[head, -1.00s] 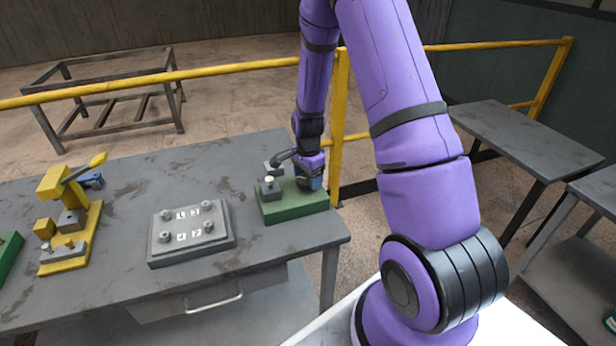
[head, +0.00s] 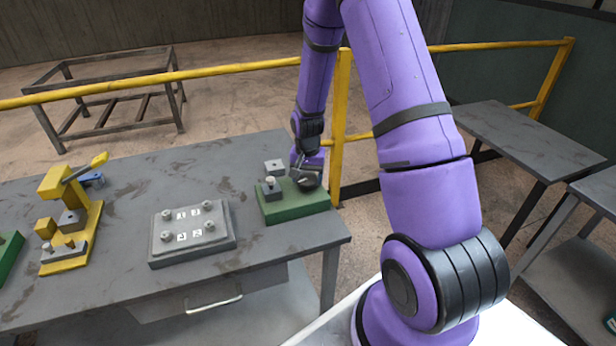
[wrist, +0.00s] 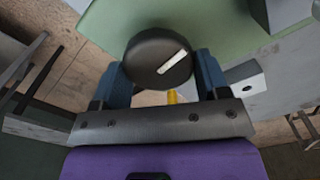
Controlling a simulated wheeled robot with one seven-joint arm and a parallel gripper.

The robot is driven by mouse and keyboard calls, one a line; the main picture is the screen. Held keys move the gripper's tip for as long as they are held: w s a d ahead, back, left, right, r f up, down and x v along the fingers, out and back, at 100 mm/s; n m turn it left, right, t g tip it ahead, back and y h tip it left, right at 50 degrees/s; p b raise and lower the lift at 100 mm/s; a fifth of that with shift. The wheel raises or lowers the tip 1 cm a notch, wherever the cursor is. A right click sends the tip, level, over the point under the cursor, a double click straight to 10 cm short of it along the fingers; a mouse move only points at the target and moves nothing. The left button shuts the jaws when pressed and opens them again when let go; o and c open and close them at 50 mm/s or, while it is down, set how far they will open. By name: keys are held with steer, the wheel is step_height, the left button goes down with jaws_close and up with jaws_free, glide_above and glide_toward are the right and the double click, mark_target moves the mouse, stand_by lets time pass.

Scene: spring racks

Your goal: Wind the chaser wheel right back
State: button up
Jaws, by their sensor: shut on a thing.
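The chaser wheel shows in the wrist view as a round black knob (wrist: 150,50) with a white bar mark slanting up to the right. It sits over a green base (head: 297,208) at the table's right end. My gripper (wrist: 157,72) has its two blue fingers on either side of the knob, shut on it. In the head view my gripper (head: 308,175) is over the base's right part, and the wrist hides much of the knob. A grey block with a pale-topped peg (head: 270,183) stands on the base's left part.
A small grey block (head: 275,166) is behind the base. To the left are a grey plate with several posts and numbered labels (head: 190,234) and a yellow lever fixture (head: 68,215). A yellow rail (head: 220,70) runs behind the table. Bare tabletop lies between the fixtures.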

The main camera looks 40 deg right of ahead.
mark_target(305, 178)
steer(key=n, duration=0.7)
steer(key=shift+w+a, duration=0.1)
steer(key=shift+a, duration=0.05)
steer(key=n, duration=0.4)
steer(key=shift+a+n, duration=0.15)
steer(key=shift+n, duration=1.85)
steer(key=o, duration=0.9)
step_height(305, 178, up, 11)
steer(key=shift+f, duration=0.1)
